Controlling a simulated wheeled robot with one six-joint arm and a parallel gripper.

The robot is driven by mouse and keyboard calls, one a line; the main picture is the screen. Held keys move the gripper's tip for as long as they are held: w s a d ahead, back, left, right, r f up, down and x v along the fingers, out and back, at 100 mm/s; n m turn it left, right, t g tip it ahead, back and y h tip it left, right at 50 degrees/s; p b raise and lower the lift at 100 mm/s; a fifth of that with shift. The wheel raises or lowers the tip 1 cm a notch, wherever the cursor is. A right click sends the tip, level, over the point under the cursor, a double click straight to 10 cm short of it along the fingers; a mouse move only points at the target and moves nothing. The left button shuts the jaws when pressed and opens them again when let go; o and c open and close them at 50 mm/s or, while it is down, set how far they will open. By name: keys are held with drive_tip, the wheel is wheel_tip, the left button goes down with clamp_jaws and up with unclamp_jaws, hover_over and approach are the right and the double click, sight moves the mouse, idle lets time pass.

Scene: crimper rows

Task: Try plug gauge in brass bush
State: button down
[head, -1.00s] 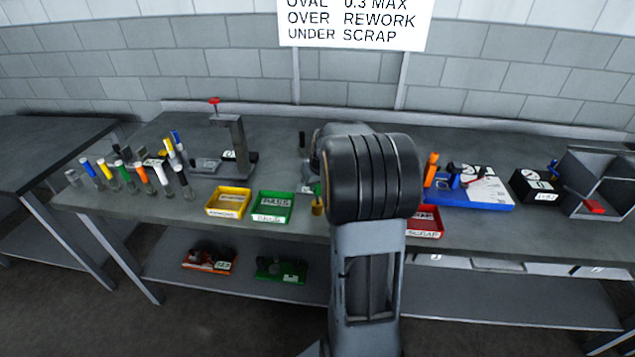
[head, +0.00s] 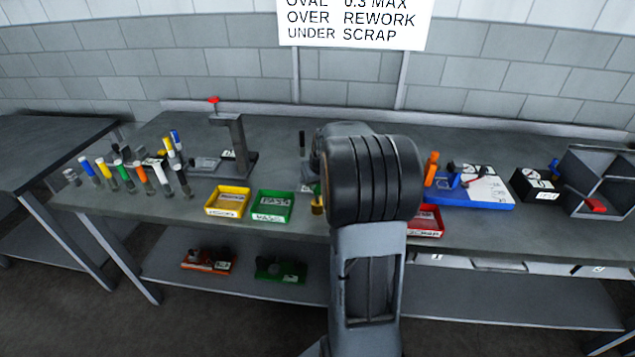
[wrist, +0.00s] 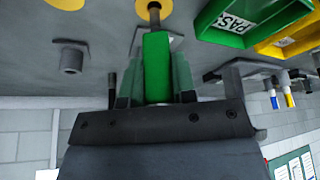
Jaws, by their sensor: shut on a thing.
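My gripper (wrist: 157,90) is shut on the green handle of the plug gauge (wrist: 157,62). The gauge's thin grey pin points away from the jaws at the brass bush (wrist: 168,10), at the top edge of the wrist view. The pin overlaps the bush there; I cannot tell how deep it is inside, if at all. In the head view my arm hides the gripper. A sliver of green (head: 317,188) and the small brass bush (head: 317,206) show just left of the arm.
A green PASS tray (head: 272,220) and a yellow tray (head: 228,215) stand left of the bush. A red SCRAP tray (head: 430,235) is right of my arm. Several coloured-handled gauges (head: 120,170) stand at left, beside a press-like stand (head: 240,145). A blue tray (head: 480,200) lies at right.

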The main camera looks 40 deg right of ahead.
drive_tip(key=shift+f+b, duration=1.15)
drive_tip(key=shift+f, duration=0.15)
idle(0.7)
drive_tip(key=shift+r, duration=0.2)
idle(0.7)
drive_tip(key=shift+r+p, duration=2.45)
drive_tip(key=shift+r, duration=1.05)
